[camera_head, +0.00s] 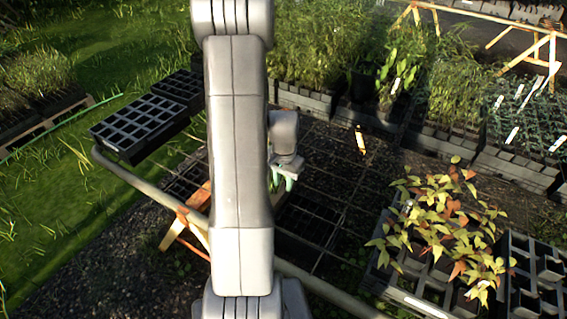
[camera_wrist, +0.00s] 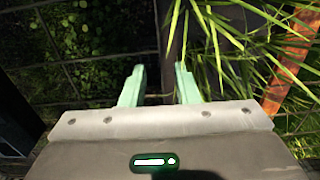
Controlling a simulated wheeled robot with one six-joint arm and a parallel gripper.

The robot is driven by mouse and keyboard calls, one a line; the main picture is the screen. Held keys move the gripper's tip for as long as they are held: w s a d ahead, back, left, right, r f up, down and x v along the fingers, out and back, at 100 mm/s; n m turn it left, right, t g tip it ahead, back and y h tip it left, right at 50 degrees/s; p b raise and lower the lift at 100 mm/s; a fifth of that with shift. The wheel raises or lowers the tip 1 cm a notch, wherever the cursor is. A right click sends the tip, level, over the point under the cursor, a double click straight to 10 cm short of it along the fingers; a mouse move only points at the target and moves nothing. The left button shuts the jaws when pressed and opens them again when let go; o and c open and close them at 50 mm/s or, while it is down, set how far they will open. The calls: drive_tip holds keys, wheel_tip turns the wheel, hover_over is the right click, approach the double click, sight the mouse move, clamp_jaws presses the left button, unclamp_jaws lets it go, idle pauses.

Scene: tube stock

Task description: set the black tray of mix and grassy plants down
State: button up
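My gripper (camera_head: 285,180) hangs low over the mesh bench behind my arm in the head view. In the wrist view its two pale green fingers (camera_wrist: 160,84) stand apart, with a gap showing between them. A dark straight edge (camera_wrist: 174,40), which looks like the black tray's wall, runs up from between the fingers, nearer the right one. Long grassy leaves (camera_wrist: 235,50) spread to its right and cross near the right finger. Most of the tray is outside the wrist view and hidden behind my arm in the head view. Whether its base touches the bench cannot be told.
The mesh bench (camera_head: 325,192) has bare room right of my gripper. An empty cell tray (camera_head: 140,118) stands at its left end. Trays of leafy plants (camera_head: 310,55) line the back. A tray of yellow-red plants (camera_head: 445,235) stands at the right. An orange trestle leg (camera_wrist: 290,60) shows below.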

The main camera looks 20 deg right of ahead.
sight(283, 194)
wheel_tip(283, 194, up, 9)
idle(0.3)
drive_tip(key=shift+f, duration=0.15)
wheel_tip(283, 194, down, 14)
drive_tip(key=shift+r, duration=0.15)
drive_tip(key=shift+r+p, duration=0.2)
drive_tip(key=shift+p, duration=0.1)
idle(0.4)
idle(0.3)
